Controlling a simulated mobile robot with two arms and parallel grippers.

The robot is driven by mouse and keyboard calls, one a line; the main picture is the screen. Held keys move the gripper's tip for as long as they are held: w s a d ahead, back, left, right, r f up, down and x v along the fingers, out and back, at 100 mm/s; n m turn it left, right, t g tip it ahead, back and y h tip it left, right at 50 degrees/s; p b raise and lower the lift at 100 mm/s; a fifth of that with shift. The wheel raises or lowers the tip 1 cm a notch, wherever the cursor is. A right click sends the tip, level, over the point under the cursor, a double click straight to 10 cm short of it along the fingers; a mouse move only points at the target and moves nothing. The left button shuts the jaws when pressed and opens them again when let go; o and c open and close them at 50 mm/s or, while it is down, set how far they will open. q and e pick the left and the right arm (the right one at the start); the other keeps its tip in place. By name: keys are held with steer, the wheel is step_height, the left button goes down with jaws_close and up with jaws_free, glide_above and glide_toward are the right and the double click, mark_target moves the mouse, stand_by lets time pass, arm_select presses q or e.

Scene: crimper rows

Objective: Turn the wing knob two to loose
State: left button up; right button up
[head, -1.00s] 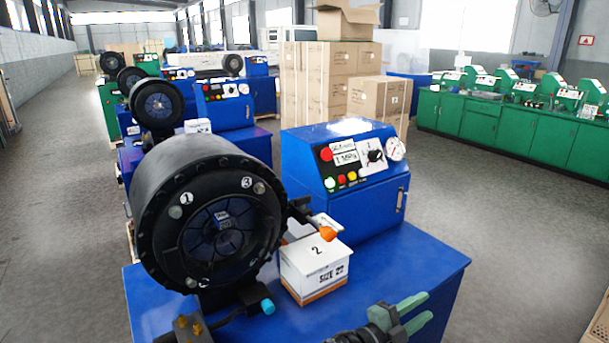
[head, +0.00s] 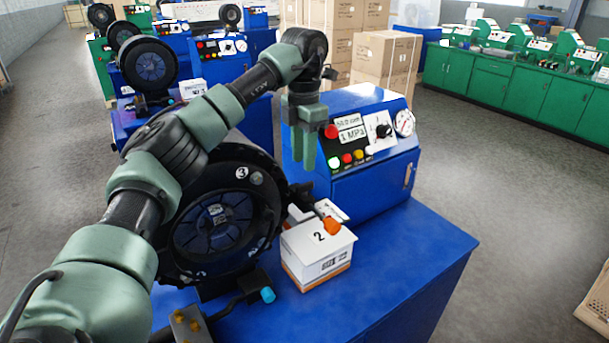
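The front blue crimper bench (head: 419,249) has a control box with a black wing knob (head: 383,131) on a white plate, beside the pressure gauge (head: 404,122). The knob's plate lettering is too small to read. The box standing at this machine is marked 2. My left gripper (head: 308,172) hangs with its green fingers pointing down, in front of the left part of the panel, left of the knob and apart from it. A narrow gap shows between its fingers, and nothing is held. My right gripper is out of view.
The round black crimper head (head: 215,227) is partly behind my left arm. Cartons (head: 384,68) stand behind the control box. The bench's right side is clear.

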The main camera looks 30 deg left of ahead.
mark_target(305, 184)
arm_select(q)
step_height(305, 184, down, 6)
steer(key=shift+f+p, duration=0.1)
steer(key=shift+p, duration=0.95)
steer(key=shift+d+f, duration=0.1)
steer(key=shift+f, duration=0.25)
jaws_close()
